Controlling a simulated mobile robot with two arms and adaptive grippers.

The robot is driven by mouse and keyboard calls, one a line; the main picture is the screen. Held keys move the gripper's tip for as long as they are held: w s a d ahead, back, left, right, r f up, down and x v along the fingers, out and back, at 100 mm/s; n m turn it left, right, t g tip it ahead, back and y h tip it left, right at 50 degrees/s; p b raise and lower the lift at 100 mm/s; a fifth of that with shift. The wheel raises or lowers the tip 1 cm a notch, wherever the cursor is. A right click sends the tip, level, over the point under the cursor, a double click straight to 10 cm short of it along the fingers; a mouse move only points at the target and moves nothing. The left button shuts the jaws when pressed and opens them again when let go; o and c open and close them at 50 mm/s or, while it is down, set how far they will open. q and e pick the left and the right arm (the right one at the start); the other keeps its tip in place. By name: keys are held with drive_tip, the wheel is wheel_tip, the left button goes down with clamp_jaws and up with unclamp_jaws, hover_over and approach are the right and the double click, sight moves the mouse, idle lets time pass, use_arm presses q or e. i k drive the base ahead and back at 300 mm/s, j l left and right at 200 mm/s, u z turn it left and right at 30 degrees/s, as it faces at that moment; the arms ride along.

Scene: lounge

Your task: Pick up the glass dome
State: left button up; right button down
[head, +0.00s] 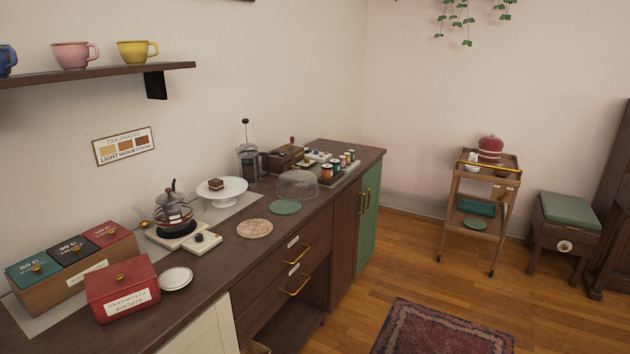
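The glass dome (297,184) is clear and stands on the dark wooden counter, toward its far end. It sits just behind and right of a round green coaster (285,207). A white cake stand (222,188) with a small piece of chocolate cake (216,184) on it stands to the left of the dome. Neither of my grippers shows in the head view.
On the counter (221,257), a French press (249,162), a wooden grinder (287,157) and a tray of small jars (336,170) stand near the dome. A glass kettle (172,208), a red biscuit tin (122,287) and a pinkish round mat (255,228) are nearer. Open wooden floor (400,262) lies right.

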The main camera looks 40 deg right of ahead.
sight(297, 184)
drive_tip(key=z, duration=1.1)
